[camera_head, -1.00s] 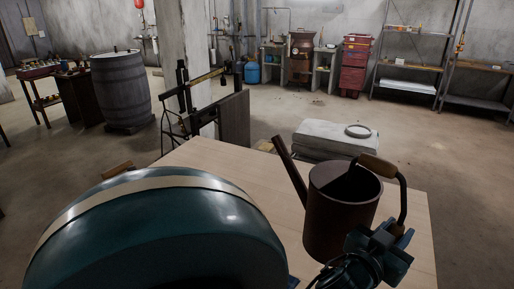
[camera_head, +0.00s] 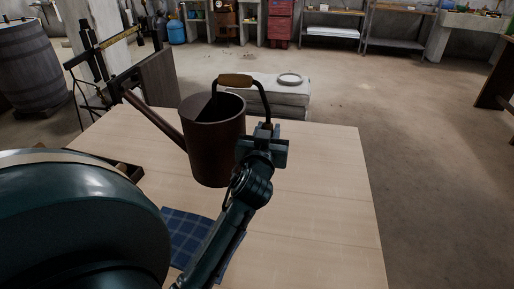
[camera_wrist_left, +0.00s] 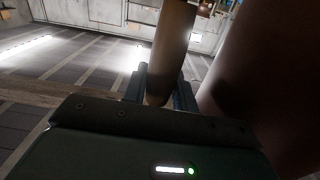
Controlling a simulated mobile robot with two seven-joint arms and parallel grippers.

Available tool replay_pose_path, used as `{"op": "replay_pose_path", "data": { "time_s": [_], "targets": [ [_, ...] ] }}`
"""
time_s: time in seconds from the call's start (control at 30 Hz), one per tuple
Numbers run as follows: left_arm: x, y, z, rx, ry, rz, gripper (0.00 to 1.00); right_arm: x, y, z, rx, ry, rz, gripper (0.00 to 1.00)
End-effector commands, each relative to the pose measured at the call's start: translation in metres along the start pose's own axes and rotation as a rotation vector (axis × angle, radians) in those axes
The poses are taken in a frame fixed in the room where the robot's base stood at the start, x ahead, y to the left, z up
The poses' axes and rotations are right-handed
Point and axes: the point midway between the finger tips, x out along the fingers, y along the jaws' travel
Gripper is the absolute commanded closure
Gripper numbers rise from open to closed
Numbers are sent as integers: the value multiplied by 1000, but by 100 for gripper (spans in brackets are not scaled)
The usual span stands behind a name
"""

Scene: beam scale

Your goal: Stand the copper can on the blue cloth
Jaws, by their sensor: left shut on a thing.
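The copper can (camera_head: 215,150) is a dark brown-red watering can with a long spout at left and a wood-wrapped top handle. It is upright over the wooden table; I cannot tell whether its base touches the top. My left gripper (camera_head: 264,138) is at the can's right side, shut on its handle. In the left wrist view, the gripper (camera_wrist_left: 160,92) has the handle between its fingers and the can's dark body (camera_wrist_left: 272,85) at right. The blue cloth (camera_head: 188,232), dark and checked, lies nearer on the table, partly hidden by my left arm. My right gripper is out of view.
The pale wooden table (camera_head: 325,200) is bare to the right of the can. A dark tray-like object (camera_head: 125,170) sits at its left edge, partly hidden. Beyond the table stand a grey block with a ring (camera_head: 290,79) and a barrel (camera_head: 32,68).

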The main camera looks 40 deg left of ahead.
Motion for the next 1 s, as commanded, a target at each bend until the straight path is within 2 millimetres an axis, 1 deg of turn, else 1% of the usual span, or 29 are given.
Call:
{"op": "replay_pose_path", "data": {
  "time_s": [0.1,0.27,0.5,0.6,0.8,0.83,1.0],
  "targets": [
    [0,0,17,8,8,1,100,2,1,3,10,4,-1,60],
    [0,0,27,7,11,0,100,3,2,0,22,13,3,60],
    [0,1,57,8,9,0,100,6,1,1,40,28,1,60],
    [0,1,62,7,11,1,100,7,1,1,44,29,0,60],
    [0,1,62,7,11,1,100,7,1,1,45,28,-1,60],
    [0,1,66,-1,1,1,72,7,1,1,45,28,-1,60],
    [0,1,66,-1,2,1,58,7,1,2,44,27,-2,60]
  ]
}}
